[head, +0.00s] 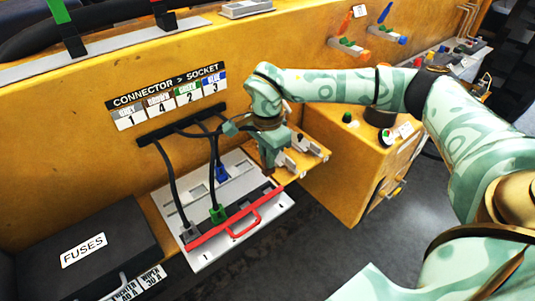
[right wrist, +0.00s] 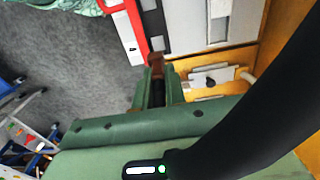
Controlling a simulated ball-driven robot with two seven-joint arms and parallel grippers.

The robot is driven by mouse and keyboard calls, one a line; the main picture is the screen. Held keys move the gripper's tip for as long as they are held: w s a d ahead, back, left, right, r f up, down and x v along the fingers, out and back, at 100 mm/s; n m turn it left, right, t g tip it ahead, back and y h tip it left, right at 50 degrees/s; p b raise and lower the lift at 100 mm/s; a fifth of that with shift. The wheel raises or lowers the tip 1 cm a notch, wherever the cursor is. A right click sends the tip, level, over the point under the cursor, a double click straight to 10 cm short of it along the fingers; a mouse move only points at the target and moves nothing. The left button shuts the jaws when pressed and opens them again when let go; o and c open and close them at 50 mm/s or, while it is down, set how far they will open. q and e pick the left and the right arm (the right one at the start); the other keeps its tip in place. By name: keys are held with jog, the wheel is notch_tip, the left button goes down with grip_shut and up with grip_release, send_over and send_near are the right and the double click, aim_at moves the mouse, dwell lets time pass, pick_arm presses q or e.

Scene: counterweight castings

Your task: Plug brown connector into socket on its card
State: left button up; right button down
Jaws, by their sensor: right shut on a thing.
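The card (head: 168,97) on the yellow wall pairs grey with 1, brown with 4, green with 2 and blue with 3. The white socket panel (head: 262,226) has a black strip behind a red handle bar (head: 212,227). A grey connector (head: 187,230) and a green connector (head: 217,214) stand at the strip. A blue connector (head: 222,173) is farther back. My right gripper (head: 271,163) is shut on the brown connector (right wrist: 156,62), near the strip's right end. In the head view the gripper hides it. Socket 4 cannot be made out. My left gripper is out of view.
Black cables (head: 168,170) run from a wall strip to the connectors. A black fuse case (head: 70,240) stands at the left. A small ledge with metal latches (head: 308,145) lies right of my right gripper. A yellow cabinet (head: 350,160) stands farther right.

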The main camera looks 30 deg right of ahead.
aim_at(267, 171)
jog(key=shift+f+b, duration=1.2)
jog(key=shift+f, duration=1.65)
jog(key=shift+p, duration=0.4)
jog(key=shift+p, duration=0.3)
jog(key=shift+p, duration=0.3)
jog(key=shift+f+b, duration=0.4)
jog(key=shift+f, duration=1.05)
jog(key=c, duration=1.4)
grip_release()
jog(key=shift+o, duration=0.2)
